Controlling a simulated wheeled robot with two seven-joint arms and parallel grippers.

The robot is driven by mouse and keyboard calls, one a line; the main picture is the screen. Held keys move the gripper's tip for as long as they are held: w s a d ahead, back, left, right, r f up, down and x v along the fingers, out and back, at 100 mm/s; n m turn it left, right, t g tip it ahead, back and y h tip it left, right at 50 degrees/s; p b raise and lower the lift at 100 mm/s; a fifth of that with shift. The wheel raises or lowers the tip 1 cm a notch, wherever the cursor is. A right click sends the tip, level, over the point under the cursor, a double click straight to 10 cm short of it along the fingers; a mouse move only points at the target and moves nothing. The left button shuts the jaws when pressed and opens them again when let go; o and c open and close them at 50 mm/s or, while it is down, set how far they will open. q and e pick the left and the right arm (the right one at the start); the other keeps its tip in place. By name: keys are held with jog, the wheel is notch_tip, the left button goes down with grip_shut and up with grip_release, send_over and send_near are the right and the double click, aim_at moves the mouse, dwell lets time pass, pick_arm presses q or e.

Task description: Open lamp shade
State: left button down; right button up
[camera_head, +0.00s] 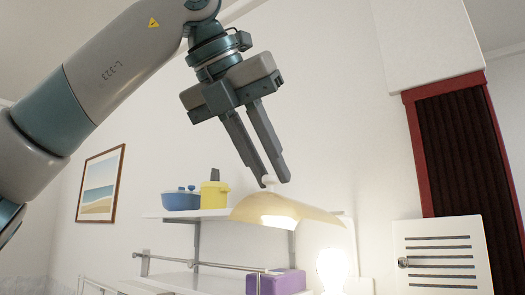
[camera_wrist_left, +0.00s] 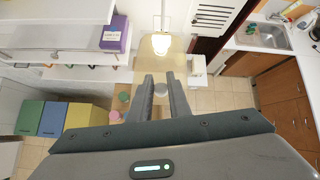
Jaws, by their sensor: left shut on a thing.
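The lamp shade (camera_head: 285,209) is a curved cream-yellow cover with a small pale knob (camera_head: 268,181) on top. A glowing bulb (camera_head: 333,268) shows to the right below it, and also in the left wrist view (camera_wrist_left: 161,43). My left gripper (camera_head: 276,182) comes down from above, its fingertips closed on the knob. In the left wrist view the shade (camera_wrist_left: 148,75) looks see-through, and the round knob (camera_wrist_left: 160,89) sits between the fingers. The fingers hide part of the knob. My right gripper is in neither view.
A purple box (camera_head: 277,283) stands below. A white slatted panel (camera_head: 441,256) is at the right. The wall around the gripper is clear.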

pick_arm(q)
jog(key=shift+d, duration=0.15)
dwell(0.3)
jog(key=c, duration=1.9)
grip_release()
jog(key=shift+o, duration=1.3)
jog(key=shift+w+d, duration=0.3)
jog(key=shift+d, duration=0.1)
jog(key=shift+s+a+r, duration=0.4)
jog(key=shift+s+a, duration=0.05)
jog(key=shift+a, duration=0.1)
jog(key=v, duration=1.5)
jog(key=shift+r, duration=0.6)
jog(key=shift+d, duration=0.15)
